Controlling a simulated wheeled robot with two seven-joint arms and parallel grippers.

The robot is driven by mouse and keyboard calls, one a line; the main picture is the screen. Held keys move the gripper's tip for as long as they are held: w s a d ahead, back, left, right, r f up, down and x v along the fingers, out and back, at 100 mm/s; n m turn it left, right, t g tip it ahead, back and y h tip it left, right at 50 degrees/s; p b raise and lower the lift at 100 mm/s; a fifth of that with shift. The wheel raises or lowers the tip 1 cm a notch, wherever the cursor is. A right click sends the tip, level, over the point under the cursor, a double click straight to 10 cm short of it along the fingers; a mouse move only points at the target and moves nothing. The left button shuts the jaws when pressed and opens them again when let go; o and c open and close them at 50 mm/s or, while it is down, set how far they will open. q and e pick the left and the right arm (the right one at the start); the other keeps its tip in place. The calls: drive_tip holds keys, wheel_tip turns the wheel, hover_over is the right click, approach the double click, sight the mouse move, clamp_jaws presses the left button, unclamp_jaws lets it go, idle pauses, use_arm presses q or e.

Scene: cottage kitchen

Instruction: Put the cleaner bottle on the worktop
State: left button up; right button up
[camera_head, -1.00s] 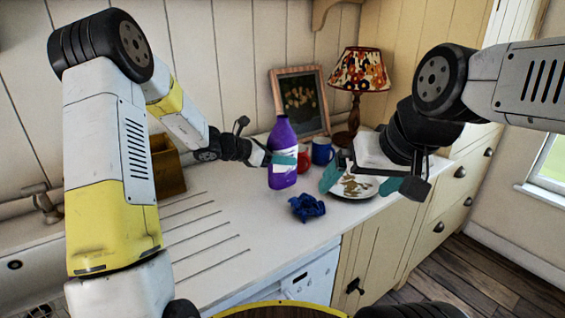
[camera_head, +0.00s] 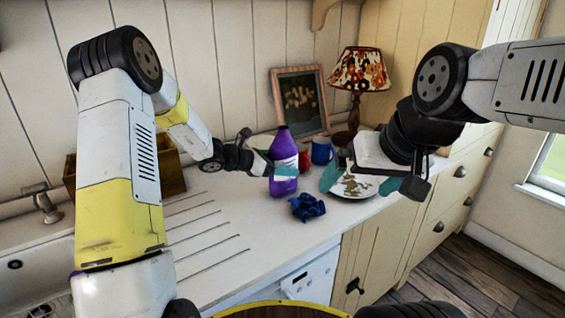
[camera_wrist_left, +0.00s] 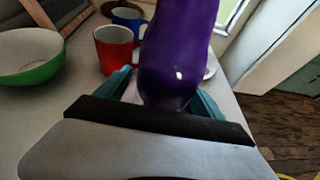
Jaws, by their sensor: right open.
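The purple cleaner bottle (camera_head: 283,148) with a pale label is upright over the worktop (camera_head: 215,262), behind a crumpled blue cloth. My left gripper (camera_head: 284,171) is shut on its lower part from the left side. In the left wrist view the bottle (camera_wrist_left: 178,50) stands between the two teal fingers, and its base is hidden by the gripper body. The bottle's base is at or very near the worktop; I cannot tell if it touches. My right gripper (camera_head: 360,182) is open and empty, over the plate on the right.
The blue cloth (camera_head: 307,207) lies in front of the bottle. A red mug (camera_wrist_left: 116,48), a blue mug (camera_head: 322,151) and a green bowl (camera_wrist_left: 30,55) stand behind. A soiled plate (camera_head: 352,192), lamp (camera_head: 358,73) and picture frame (camera_head: 300,101) are nearby. The ribbed front-left worktop is clear.

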use_arm(q)
drive_tip(key=shift+r, duration=0.2)
drive_tip(key=v, duration=1.1)
drive_tip(key=s+d+r+m+g+y, duration=0.1)
drive_tip(key=s+r+m+g+y, duration=0.1)
drive_tip(key=s+r+m, duration=0.35)
drive_tip(key=s+d+r+m+g+y, duration=0.1)
drive_tip(key=s+r+m, duration=0.1)
drive_tip(key=s+m, duration=0.6)
drive_tip(key=s+a+r+m+t+y, duration=0.1)
drive_tip(key=s+a+r+m+y, duration=0.1)
drive_tip(key=s, duration=0.6)
drive_tip(key=s+a+r+m+t+y, duration=0.1)
drive_tip(key=s+a+m+y, duration=0.3)
drive_tip(key=s+a+m, duration=0.2)
drive_tip(key=s+m, duration=0.2)
drive_tip(key=m, duration=0.1)
drive_tip(key=shift+s+a+r+t+y, duration=0.2)
drive_tip(key=shift+a+r+t+y, duration=0.1)
drive_tip(key=shift+a+r+t, duration=0.1)
